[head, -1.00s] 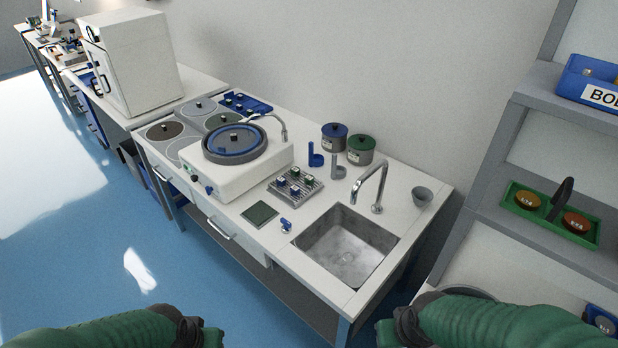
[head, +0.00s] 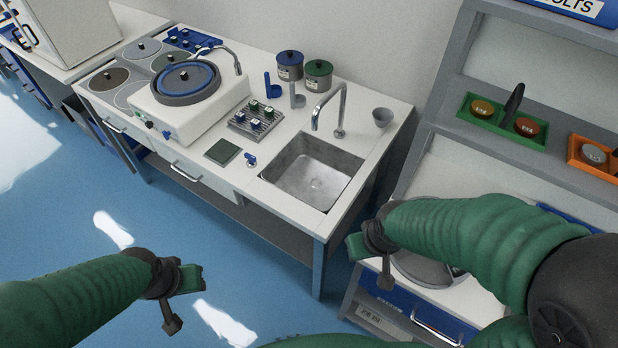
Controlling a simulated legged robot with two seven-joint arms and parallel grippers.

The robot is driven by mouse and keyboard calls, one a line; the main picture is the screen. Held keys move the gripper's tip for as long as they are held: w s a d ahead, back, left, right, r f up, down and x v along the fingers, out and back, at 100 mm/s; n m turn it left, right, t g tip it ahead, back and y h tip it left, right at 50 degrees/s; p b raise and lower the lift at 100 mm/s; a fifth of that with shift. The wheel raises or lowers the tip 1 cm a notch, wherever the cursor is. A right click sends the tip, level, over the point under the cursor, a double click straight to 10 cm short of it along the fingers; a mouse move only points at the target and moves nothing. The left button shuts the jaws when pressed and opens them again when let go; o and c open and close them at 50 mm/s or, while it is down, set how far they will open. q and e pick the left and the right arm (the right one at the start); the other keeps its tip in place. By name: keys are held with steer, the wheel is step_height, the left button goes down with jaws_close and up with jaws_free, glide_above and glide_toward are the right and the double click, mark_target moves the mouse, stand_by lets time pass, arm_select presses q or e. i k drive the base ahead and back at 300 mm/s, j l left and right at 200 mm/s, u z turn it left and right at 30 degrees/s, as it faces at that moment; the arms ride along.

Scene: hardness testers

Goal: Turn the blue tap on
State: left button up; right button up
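The blue tap (head: 250,160) is a small blue handle on a pale base at the front edge of the white bench top, just left of the sink (head: 312,178). A chrome spout (head: 340,112) curves over the sink from behind. My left gripper (head: 192,279) is in front of the bench, over the blue floor, apart from the tap. My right gripper (head: 358,246) is in front of the bench's right corner, also apart from the tap. I cannot make out the gap between the fingertips of either gripper.
A polishing machine (head: 170,120) stands left of the tap, with a dark green square plate (head: 222,152) between them. A tray of small samples (head: 256,120) lies behind. A grey shelf unit (head: 440,120) is on the right. Floor in front is free.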

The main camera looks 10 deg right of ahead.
mark_target(252, 160)
steer(key=i+j, duration=0.7)
steer(key=j, duration=0.2)
steer(key=i+j+z, duration=0.15)
steer(key=z, duration=0.3)
steer(key=j+z, duration=0.2)
steer(key=z, duration=0.3)
steer(key=i+j+z, duration=0.1)
steer(key=j+z, duration=0.2)
steer(key=z, duration=0.15)
